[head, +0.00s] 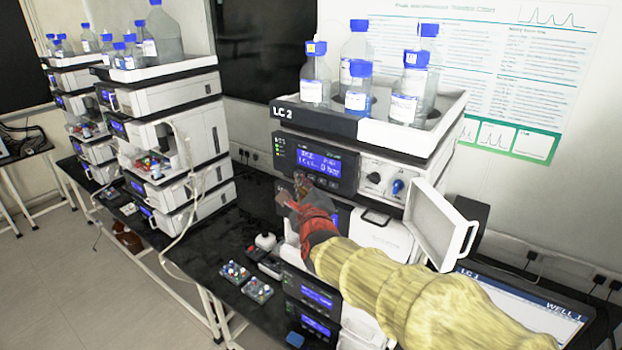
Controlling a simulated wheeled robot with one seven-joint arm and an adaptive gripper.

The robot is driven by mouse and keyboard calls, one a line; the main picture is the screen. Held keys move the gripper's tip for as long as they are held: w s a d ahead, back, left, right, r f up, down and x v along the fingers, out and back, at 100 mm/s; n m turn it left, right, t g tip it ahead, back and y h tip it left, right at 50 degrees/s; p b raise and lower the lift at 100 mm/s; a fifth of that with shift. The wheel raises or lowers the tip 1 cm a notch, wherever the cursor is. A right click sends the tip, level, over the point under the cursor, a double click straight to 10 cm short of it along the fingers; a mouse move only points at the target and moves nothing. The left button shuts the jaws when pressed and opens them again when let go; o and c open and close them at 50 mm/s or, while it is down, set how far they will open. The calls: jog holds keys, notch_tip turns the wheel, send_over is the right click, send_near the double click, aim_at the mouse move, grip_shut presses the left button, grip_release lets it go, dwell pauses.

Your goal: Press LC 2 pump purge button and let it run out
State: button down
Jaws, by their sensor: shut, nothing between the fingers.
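The LC 2 stack stands on the black bench, with an "LC 2" label (291,113) on its top tray. Below the tray is the pump module (283,144), with a dark front and a lit blue display (318,163) whose small text I cannot read surely. A row of small buttons (321,182) sits under the display. My gripper (299,184) is shut and empty, its tips in front of the left end of that row. It hides the buttons there, and I cannot tell whether it touches one. Right of the panel are a black knob (373,178) and a blue knob (398,186).
Blue-capped bottles (357,85) stand in the top tray (410,137). A white door (440,222) hangs open at the right, close to my arm. Small vial racks (234,272) lie on the bench (232,230). Other stacks (170,140) stand at the left.

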jog(key=shift+w+d+f+b, duration=0.1)
jog(key=shift+w+d+b, duration=0.05)
jog(key=shift+b, duration=0.4)
jog(key=shift+w+d+b, duration=0.4)
jog(key=shift+w+b, duration=0.1)
jog(key=shift+b, duration=0.8)
dwell(0.8)
jog(key=shift+s+a, duration=0.1)
dwell(0.3)
jog(key=shift+s+a, duration=0.4)
jog(key=shift+s, duration=0.2)
jog(key=shift+a, duration=0.1)
jog(key=s+a, duration=0.1)
jog(key=s, duration=0.1)
jog(key=s+a+p, duration=0.1)
jog(key=s+a, duration=0.1)
dwell(0.3)
dwell(0.6)
